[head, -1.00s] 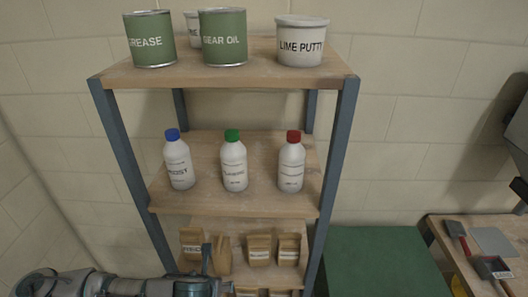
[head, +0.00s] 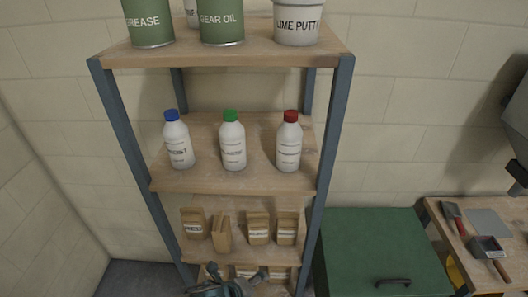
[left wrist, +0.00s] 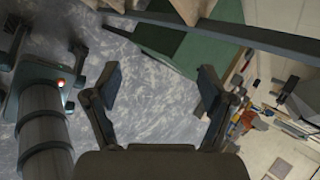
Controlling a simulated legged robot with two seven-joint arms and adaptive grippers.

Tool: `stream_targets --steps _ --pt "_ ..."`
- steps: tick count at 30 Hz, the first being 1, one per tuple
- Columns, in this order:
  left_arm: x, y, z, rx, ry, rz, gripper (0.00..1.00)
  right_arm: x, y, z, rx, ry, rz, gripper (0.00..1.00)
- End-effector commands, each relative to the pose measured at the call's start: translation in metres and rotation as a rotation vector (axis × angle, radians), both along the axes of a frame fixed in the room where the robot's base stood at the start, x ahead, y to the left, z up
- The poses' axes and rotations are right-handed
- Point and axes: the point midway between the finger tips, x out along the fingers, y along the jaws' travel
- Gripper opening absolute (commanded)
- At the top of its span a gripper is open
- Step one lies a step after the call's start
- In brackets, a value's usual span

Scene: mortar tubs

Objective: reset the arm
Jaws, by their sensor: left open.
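My left gripper (head: 235,277) shows at the bottom edge of the head view, in front of the lower part of the shelf rack. In the left wrist view my left gripper (left wrist: 158,92) has its two dark fingers spread wide, with nothing between them but the grey mottled floor behind. My left arm is mostly out of the head view.
A wooden shelf rack (head: 325,170) holds cans on top, capped bottles (head: 232,147) below, and paper bags (head: 258,228) lower down. A green chest (head: 375,245) stands to its right, then a bench (head: 440,217) with tools. Bare floor shows at the rack's left.

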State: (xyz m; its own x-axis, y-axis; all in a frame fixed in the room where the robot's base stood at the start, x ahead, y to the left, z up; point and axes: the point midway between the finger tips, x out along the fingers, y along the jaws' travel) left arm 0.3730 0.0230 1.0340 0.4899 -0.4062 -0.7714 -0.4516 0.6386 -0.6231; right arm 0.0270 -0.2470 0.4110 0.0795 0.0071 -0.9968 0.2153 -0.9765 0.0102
Motion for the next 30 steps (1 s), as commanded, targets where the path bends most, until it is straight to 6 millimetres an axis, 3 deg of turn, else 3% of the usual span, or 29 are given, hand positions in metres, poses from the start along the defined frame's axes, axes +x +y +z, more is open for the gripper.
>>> stream_targets --steps 2,5,8,12,19,27,28,30 --pt "-0.008 -0.006 -0.012 -0.158 0.104 0.163 0.82 0.0 -0.005 0.0 -0.006 0.001 0.0 0.0" --pt "-0.012 0.0 -0.027 -0.338 0.23 0.407 0.82 0.0 -0.01 0.0 -0.011 0.001 -0.001 0.0" --pt "-0.016 0.018 -0.05 -0.491 0.36 0.686 0.82 0.0 -0.01 0.0 -0.011 0.001 -0.001 0.0" --pt "-0.033 0.058 -0.093 -0.635 0.514 1.101 0.82 0.0 -0.004 0.0 -0.005 0.001 -0.003 0.0" --pt "-0.079 0.12 -0.153 -0.709 0.622 1.612 0.82 0.0 0.013 0.0 0.016 0.001 -0.005 0.0" --pt "-0.147 0.184 -0.199 -0.691 0.625 2.056 0.82 0.0 0.004 0.0 0.004 0.001 -0.001 0.0" --pt "-0.152 0.188 -0.204 -0.686 0.622 2.089 0.82 0.0 0.002 0.0 0.002 0.0 -0.001 0.0" --pt "-0.142 0.185 -0.228 -0.677 0.628 2.076 0.82 0.001 -0.001 0.0 -0.001 0.0 0.0 0.0"
